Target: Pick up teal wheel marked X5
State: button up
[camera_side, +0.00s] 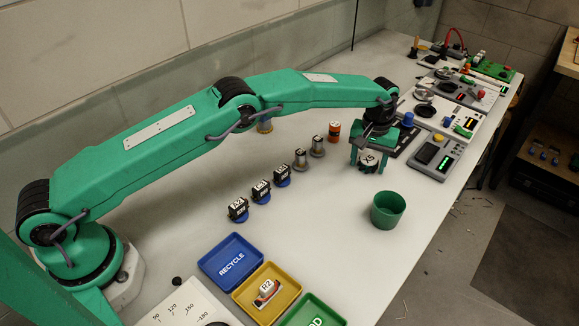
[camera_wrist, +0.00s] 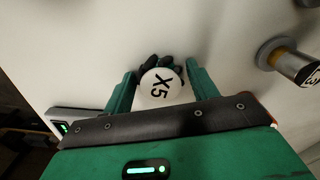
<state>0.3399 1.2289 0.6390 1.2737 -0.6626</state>
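The wheel marked X5 (camera_wrist: 160,84) shows a round white face with black lettering and dark lobes along its far edge. No teal is clear on it. It lies between the two green fingers of my gripper (camera_wrist: 160,69), with narrow gaps seeming to show at its sides. In the side view the wheel (camera_side: 368,160) is low between the fingertips of my gripper (camera_side: 369,153), at or just above the white bench. Its underside is hidden, and contact with the fingers cannot be made out.
A green cup (camera_side: 388,210) stands just in front of my gripper. Blue (camera_side: 230,262), yellow (camera_side: 267,292) and green trays lie at the front. Grey devices (camera_side: 437,155) sit on the right.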

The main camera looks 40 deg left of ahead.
aim_at(369, 160)
jog(key=c, duration=0.6)
jog(key=shift+r, duration=0.1)
jog(key=shift+r, duration=2.05)
jog(key=s+d+r, duration=0.2)
jog(key=s, duration=0.1)
jog(key=s+d+r, duration=0.2)
jog(key=s+d, duration=0.1)
jog(key=s+d+r, duration=0.2)
jog(key=s, duration=0.1)
jog(key=shift+d+r, duration=0.25)
jog(key=shift+r, duration=0.1)
